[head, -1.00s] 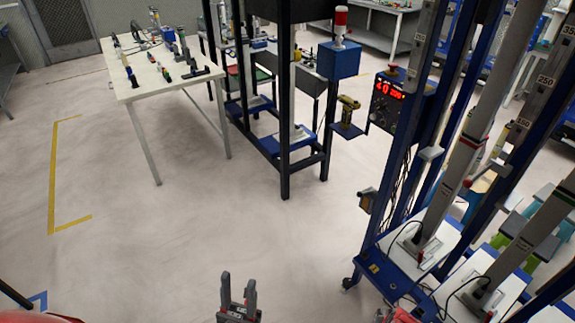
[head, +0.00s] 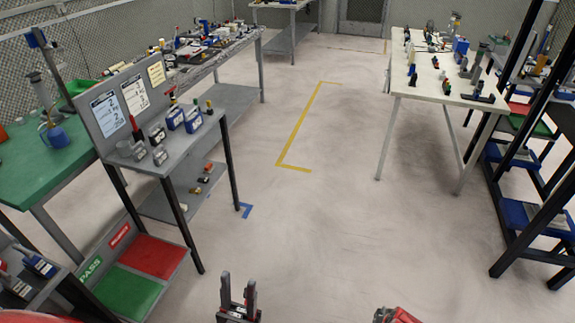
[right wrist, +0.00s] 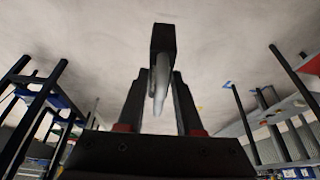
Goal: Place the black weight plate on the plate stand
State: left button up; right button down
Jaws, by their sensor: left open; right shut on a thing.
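My left gripper (head: 238,292) is at the bottom middle of the head view, pointing up with its two dark fingers apart and nothing between them. In the right wrist view my right gripper (right wrist: 158,105) is closed on a dark block-like thing (right wrist: 163,38) with a pale grey curved part below it. I cannot tell whether this is the black weight plate. It is held clear of the floor. I cannot pick out a plate stand in either view.
A grey workstation (head: 178,148) with small items and red and green lower panels stands at left, beside a green table (head: 45,165). A white table (head: 445,88) and a dark rack (head: 515,200) stand at right. Open floor (head: 340,230) with yellow tape lies between them.

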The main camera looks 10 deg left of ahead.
aim_at(178, 145)
jog(key=i+j+u, duration=0.2)
jog(key=u, duration=0.2)
jog(key=i+j+u, duration=0.1)
jog(key=u, duration=0.25)
jog(key=i+u, duration=0.55)
jog(key=u, duration=0.2)
